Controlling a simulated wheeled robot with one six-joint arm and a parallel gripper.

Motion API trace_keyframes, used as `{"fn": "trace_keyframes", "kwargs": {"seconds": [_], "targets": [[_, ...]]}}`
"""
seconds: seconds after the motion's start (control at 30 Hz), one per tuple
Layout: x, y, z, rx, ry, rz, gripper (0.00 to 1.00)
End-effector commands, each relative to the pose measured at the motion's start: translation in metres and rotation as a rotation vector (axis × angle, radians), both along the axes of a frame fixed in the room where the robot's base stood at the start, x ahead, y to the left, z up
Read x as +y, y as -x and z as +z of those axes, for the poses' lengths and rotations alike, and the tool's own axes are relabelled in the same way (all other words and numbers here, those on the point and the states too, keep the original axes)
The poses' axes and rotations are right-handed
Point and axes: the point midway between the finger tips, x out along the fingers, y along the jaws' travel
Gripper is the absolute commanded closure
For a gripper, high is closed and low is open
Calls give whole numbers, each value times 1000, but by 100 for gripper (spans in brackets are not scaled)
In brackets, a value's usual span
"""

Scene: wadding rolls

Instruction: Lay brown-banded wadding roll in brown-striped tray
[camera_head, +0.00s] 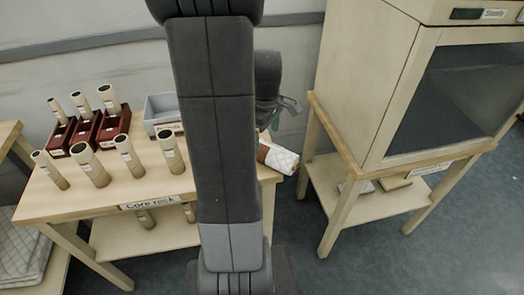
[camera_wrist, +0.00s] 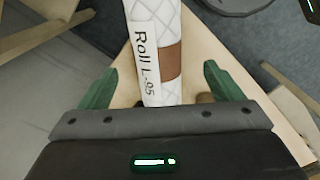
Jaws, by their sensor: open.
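The brown-banded wadding roll (camera_head: 283,159) is white and quilted and lies at the right end of the table, partly hidden by my arm. In the wrist view the roll (camera_wrist: 152,35) shows a brown band and a label reading "Roll L-95". My gripper (camera_wrist: 161,70) is open, its green fingers on either side of the roll, with gaps visible on both sides. In the head view my gripper (camera_head: 274,122) is just above the roll, mostly hidden by my arm. I cannot make out a brown-striped tray in either view.
The table (camera_head: 110,193), marked "Core rack", holds several upright tubes, dark red holders (camera_head: 88,130) and a grey bin (camera_head: 160,108). A cabinet (camera_head: 440,90) on a wooden stand is at the right. Open floor (camera_head: 300,265) lies in front.

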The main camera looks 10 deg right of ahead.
Motion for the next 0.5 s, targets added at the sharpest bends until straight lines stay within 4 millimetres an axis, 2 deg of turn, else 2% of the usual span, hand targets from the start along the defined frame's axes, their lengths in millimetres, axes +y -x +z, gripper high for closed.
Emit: {"fn": "trace_keyframes", "kwargs": {"seconds": [0.1,0.33,0.5], "targets": [[0,1,-18,4,-1,0,13],[0,-1,-33,1,0,0,13],[-2,-3,-56,4,-1,0,13]]}}
